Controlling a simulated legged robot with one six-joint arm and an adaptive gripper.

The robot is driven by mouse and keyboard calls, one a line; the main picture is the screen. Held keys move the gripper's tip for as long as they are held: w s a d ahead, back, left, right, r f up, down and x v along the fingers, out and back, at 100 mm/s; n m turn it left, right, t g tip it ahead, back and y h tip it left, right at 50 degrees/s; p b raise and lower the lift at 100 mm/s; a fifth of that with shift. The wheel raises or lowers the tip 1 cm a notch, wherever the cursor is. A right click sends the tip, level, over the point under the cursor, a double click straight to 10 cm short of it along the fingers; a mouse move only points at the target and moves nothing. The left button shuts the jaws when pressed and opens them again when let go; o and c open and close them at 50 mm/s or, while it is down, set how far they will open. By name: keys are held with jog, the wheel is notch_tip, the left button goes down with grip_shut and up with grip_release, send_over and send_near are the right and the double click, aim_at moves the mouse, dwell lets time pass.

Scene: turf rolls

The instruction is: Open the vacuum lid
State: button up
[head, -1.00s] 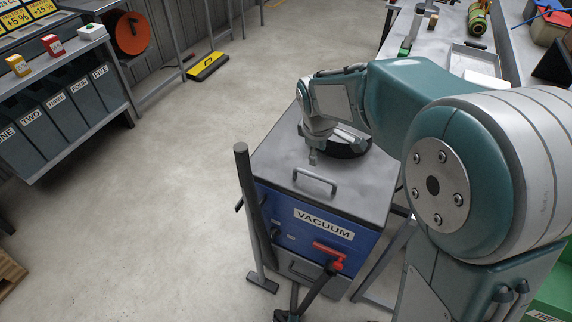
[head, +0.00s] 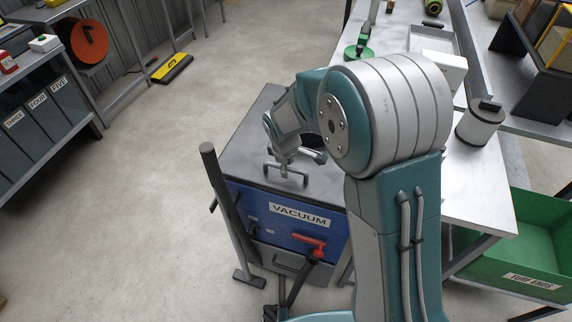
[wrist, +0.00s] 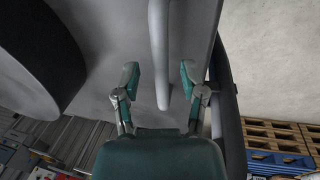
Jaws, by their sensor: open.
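The vacuum (head: 300,218) is a blue and grey box with a label on its front. Its flat grey lid (head: 242,150) lies closed on top and also shows in the wrist view (wrist: 100,30). A grey bar handle (head: 290,181) stands near the lid's front edge. My gripper (head: 278,165) is at the handle, reaching over the lid from behind. In the wrist view, my open gripper (wrist: 159,76) has one finger on each side of the handle (wrist: 158,40), with visible gaps on both sides. My arm hides the lid's back right part.
A dark upright post (head: 228,205) and a red-handled hose (head: 310,245) stand at the vacuum's front. A white table (head: 480,190) and green bin (head: 520,250) are right.

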jog(key=shift+d, duration=0.2)
jog(key=shift+a, duration=0.1)
jog(key=c, duration=0.6)
jog(key=shift+a, duration=0.15)
grip_shut()
jog(key=shift+a, duration=0.15)
jog(key=shift+r, duration=0.15)
